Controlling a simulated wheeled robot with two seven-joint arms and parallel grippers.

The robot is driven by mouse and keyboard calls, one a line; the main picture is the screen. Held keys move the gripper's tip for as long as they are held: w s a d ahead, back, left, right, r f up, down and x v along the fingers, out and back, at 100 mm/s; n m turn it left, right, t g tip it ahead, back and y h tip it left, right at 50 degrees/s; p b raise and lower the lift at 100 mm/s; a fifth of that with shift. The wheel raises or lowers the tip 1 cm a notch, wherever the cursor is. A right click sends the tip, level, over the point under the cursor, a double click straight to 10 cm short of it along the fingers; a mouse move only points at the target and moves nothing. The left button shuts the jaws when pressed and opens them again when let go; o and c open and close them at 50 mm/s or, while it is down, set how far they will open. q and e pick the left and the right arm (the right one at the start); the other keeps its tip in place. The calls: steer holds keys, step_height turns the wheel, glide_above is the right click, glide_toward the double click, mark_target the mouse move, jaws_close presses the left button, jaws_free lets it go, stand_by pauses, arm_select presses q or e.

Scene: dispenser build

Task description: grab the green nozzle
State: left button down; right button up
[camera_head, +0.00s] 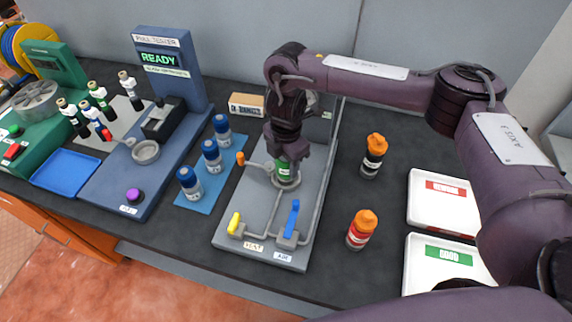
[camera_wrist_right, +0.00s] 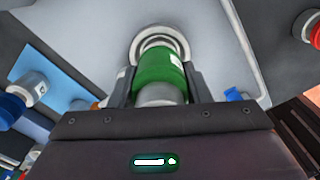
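A green cylinder (camera_head: 284,169) with a white label and a grey end stands in a round seat on the grey fixture plate (camera_head: 233,202). My right gripper (camera_head: 287,158) reaches down over it. In the right wrist view the green cylinder (camera_wrist_right: 159,72) lies between the two fingers, which appear to touch both sides, so the gripper looks shut on it. Several small slim parts with white tops stand at the far left; one with a green band (camera_head: 98,93) is among them, far from my right gripper. I cannot tell which green part is the nozzle. My left gripper is out of view.
Blue-capped bottles (camera_head: 211,156) stand on a blue mat left of the fixture. Orange-capped bottles (camera_head: 362,230) stand to its right, near the white trays (camera_head: 412,272). The blue tester (camera_head: 163,57) stands behind left.

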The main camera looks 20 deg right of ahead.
jaws_close()
steer(key=shift+w+r, duration=0.1)
steer(key=shift+r, duration=0.05)
